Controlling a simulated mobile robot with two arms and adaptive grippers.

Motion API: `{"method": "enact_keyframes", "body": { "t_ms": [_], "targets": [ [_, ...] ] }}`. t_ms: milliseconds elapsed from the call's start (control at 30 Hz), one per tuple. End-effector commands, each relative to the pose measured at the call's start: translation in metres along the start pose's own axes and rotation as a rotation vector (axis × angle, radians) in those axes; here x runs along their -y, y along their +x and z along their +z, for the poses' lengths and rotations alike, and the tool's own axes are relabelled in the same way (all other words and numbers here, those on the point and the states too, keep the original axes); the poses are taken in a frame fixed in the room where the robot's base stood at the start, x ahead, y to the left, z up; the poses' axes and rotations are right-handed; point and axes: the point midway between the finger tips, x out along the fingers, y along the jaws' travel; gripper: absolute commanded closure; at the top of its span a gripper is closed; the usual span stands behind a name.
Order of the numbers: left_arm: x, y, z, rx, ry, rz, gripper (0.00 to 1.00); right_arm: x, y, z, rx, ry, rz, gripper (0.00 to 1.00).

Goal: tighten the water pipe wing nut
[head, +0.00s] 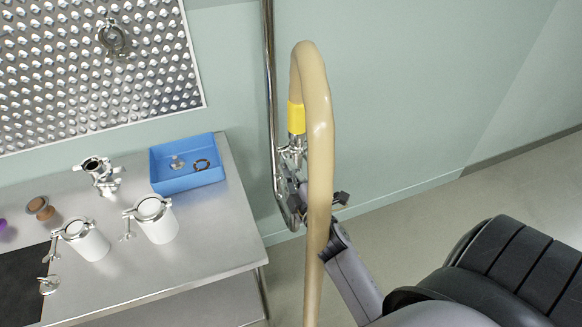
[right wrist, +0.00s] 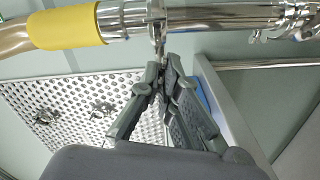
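The beige water hose (head: 318,130) arches down in front of the steel water pipe (head: 268,80). Its yellow band (head: 296,118) sits above steel fittings (head: 291,152); the band (right wrist: 66,28) also shows in the right wrist view. There, a clamp (right wrist: 157,16) circles the pipe joint, and its wing nut stem (right wrist: 159,46) points down between my fingertips. My right gripper (right wrist: 163,72) has its fingers closed together at the tips around the wing nut, which they mostly hide. In the head view the hose covers part of this gripper. My left gripper is not in view.
A steel table (head: 190,240) at left carries a blue tray (head: 187,182) with small parts, white clamped canisters (head: 157,222) and a steel fitting (head: 99,174). A dimpled panel (head: 70,75) is on the wall. Floor at right is clear beyond my arm.

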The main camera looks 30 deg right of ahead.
Motion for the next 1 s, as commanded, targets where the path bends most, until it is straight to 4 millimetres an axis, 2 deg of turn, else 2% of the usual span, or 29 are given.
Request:
{"method": "enact_keyframes", "body": {
  "t_ms": [1000],
  "targets": [
    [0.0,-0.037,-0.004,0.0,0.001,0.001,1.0,-0.001,0.0,0.0,0.004,0.967,-0.003,1.0]
  ]
}}
